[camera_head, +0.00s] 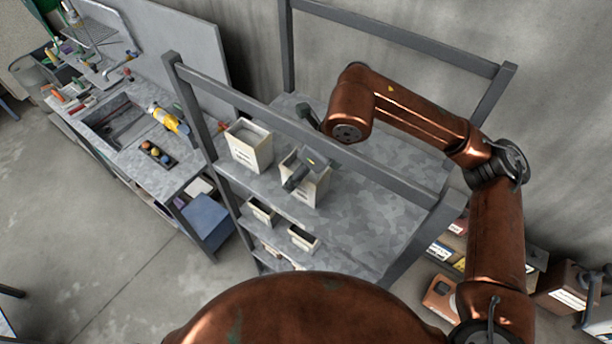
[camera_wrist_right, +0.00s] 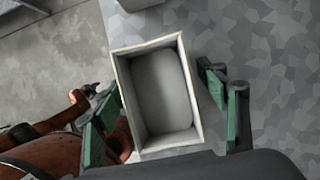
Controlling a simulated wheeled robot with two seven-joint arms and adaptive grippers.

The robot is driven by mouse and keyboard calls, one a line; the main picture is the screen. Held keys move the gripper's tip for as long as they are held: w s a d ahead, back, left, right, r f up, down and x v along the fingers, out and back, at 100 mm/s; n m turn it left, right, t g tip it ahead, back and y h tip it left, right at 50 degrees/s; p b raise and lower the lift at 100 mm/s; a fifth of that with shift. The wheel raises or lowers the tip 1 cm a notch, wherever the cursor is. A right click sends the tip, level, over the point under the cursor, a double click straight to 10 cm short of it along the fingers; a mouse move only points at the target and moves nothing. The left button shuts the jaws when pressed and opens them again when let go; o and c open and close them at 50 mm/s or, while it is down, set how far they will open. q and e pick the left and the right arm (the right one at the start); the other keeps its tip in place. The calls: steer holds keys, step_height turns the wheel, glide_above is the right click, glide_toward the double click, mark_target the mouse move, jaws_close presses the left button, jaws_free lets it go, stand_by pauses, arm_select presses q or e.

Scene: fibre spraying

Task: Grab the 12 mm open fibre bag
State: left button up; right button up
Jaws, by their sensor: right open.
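Two white open-topped bins stand side by side on the top shelf of the rack: a left bin (camera_head: 247,150) and a right bin (camera_head: 318,190). My right gripper (camera_head: 305,170) is over the right bin and hides part of it. In the right wrist view this bin (camera_wrist_right: 121,75) lies below my open gripper (camera_wrist_right: 165,112), with one green-padded finger to each side. A smooth pale grey shape (camera_wrist_right: 163,90) shows inside the bin. I cannot tell whether it is a fibre bag, and no 12 mm label is readable. My left gripper is out of view.
The rack's grey frame bar (camera_head: 300,135) passes close to my right arm. Two smaller bins, one (camera_head: 262,212) to the left and one (camera_head: 303,238) to the right, sit on a lower shelf. The top shelf (camera_head: 375,225) is bare toward the right. A sink bench (camera_head: 190,165) stands at left.

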steer(key=shift+p+x, duration=0.35)
steer(key=shift+x, duration=0.65)
steer(key=shift+w+a+f, duration=0.15)
steer(key=shift+a+f, duration=0.1)
steer(key=shift+f, duration=0.05)
steer(key=shift+c, duration=0.4)
steer(key=c, duration=1.3)
steer(key=shift+r, duration=0.15)
steer(key=shift+c, duration=0.2)
steer(key=shift+r+b, duration=1.5)
steer(key=shift+r, duration=3.45)
